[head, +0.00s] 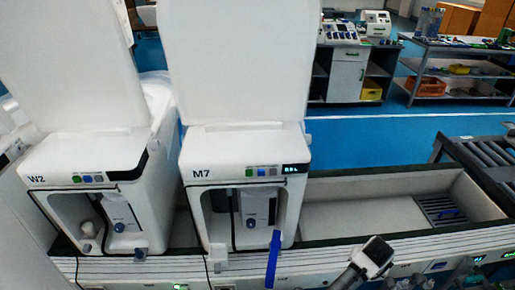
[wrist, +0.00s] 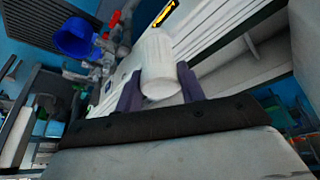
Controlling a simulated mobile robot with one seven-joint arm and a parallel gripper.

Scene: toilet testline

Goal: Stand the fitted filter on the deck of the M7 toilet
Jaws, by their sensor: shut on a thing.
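My gripper (wrist: 160,86) is shut on a white ribbed cylinder, the filter (wrist: 156,58), held between two dark purple fingers in the wrist view. The M7 toilet (head: 245,172) stands in the middle of the head view with its tall white lid (head: 235,60) raised. Its deck (head: 240,143) is the bare white top in front of the lid. Its front bay is open, with a grey-white unit (head: 258,205) inside and a blue lever (head: 273,258) hanging below. A white and black piece (head: 375,253) at the lower right may be my gripper; I cannot tell for sure.
The W2 toilet (head: 90,165) stands close on the left, its lid also raised and a small white part (head: 88,230) in its bay. To the right lies an empty trough (head: 365,218) with a drain grate. Pipes and a blue cup (wrist: 75,37) show in the wrist view.

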